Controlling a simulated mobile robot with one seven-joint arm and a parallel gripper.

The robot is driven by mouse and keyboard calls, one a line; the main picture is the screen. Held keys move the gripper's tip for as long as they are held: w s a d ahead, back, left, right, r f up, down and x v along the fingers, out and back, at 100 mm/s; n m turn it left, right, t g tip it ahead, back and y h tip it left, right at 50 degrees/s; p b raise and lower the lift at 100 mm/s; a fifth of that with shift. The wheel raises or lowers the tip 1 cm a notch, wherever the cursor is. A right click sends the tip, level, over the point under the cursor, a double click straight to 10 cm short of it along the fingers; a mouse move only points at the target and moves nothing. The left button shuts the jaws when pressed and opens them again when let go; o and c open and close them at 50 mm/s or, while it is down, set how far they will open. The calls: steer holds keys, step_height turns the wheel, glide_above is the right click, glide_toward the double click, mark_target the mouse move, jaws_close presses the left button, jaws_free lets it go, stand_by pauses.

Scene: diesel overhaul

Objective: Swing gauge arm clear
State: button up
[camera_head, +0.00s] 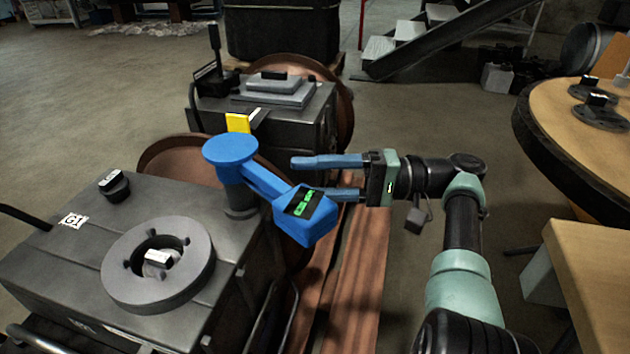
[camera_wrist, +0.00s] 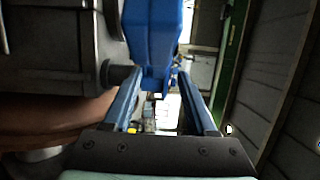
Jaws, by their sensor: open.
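The blue gauge arm (camera_head: 268,184) stands on a grey post at the edge of the grey engine block (camera_head: 75,258). It has a round blue cap at its pivot and a blue box with a green display at its free end, which points to the right and toward the camera. My gripper (camera_head: 318,178) is open, with its blue fingers pointing left beside the gauge box. In the wrist view the blue gauge arm (camera_wrist: 155,45) lies ahead, between and just past the open fingers (camera_wrist: 158,88). I cannot tell whether a finger touches it.
A grey ring flange (camera_head: 185,285) sits on the engine block. A second grey block (camera_head: 310,110) with a yellow piece (camera_head: 238,122) stands behind. A round wooden table (camera_head: 560,110) with dark discs is at the right. Open floor lies at the far left.

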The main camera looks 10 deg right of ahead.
steer(key=shift+d, duration=0.25)
